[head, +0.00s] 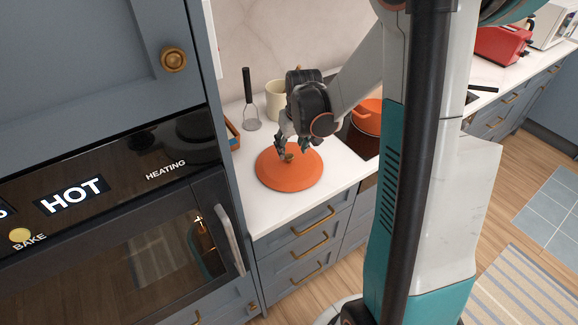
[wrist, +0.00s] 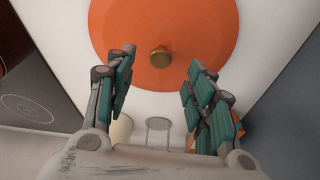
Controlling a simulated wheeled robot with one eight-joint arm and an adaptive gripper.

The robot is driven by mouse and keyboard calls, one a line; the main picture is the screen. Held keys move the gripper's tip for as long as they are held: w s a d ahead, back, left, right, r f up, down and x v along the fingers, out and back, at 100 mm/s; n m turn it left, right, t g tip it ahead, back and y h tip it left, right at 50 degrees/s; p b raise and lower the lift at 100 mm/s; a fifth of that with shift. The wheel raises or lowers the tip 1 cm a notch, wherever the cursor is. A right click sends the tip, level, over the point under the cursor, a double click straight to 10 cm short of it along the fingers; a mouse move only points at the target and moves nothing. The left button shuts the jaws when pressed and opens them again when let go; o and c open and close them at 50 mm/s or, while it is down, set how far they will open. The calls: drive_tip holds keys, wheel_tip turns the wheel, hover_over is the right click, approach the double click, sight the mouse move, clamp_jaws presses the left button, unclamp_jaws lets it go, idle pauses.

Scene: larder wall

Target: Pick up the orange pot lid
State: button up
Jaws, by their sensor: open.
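The orange pot lid (head: 275,180) lies flat on the white counter beside the oven, with a small brass knob (head: 289,157) at its centre. In the wrist view the lid (wrist: 205,35) fills the top middle, and its knob (wrist: 160,57) shows just beyond and between the fingertips. My gripper (head: 287,148) is over the lid, close to the knob. In the wrist view my gripper (wrist: 160,62) has its two teal-padded fingers spread wide, with nothing between them. I cannot tell the exact height of the fingertips above the lid.
An orange pot (head: 367,117) is on the dark hob (wrist: 30,105) to the right in the head view. The tall oven (head: 120,200) stands close on the left. The white counter's front edge is clear.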

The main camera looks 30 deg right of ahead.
sight(290, 156)
drive_tip(key=b+x, duration=0.2)
drive_tip(key=x, duration=0.3)
drive_tip(key=shift+f, duration=0.1)
drive_tip(key=shift+a, duration=0.1)
clamp_jaws()
